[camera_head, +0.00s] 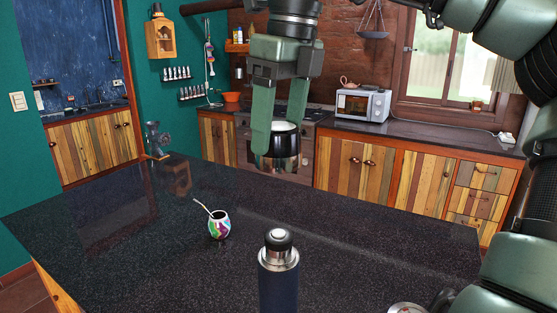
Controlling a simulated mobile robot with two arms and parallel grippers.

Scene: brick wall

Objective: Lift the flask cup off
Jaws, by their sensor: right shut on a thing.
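The flask (278,285) stands upright on the dark counter at the bottom middle. It has a dark blue body, a steel neck and a black stopper on top; its lower end is cut off by the picture edge. My right gripper (279,139) hangs in the upper middle, its green fingers shut on the flask cup (284,147). The cup is dark with a steel band and a pale inside, and its open side faces up. It is apart from the flask and appears raised above it. My left gripper is not in view.
A colourful mate gourd (219,226) with a metal straw stands left of the flask. A metal grinder (157,139) is at the counter's far left edge. A round object (407,308) is partly cut off at the bottom right.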

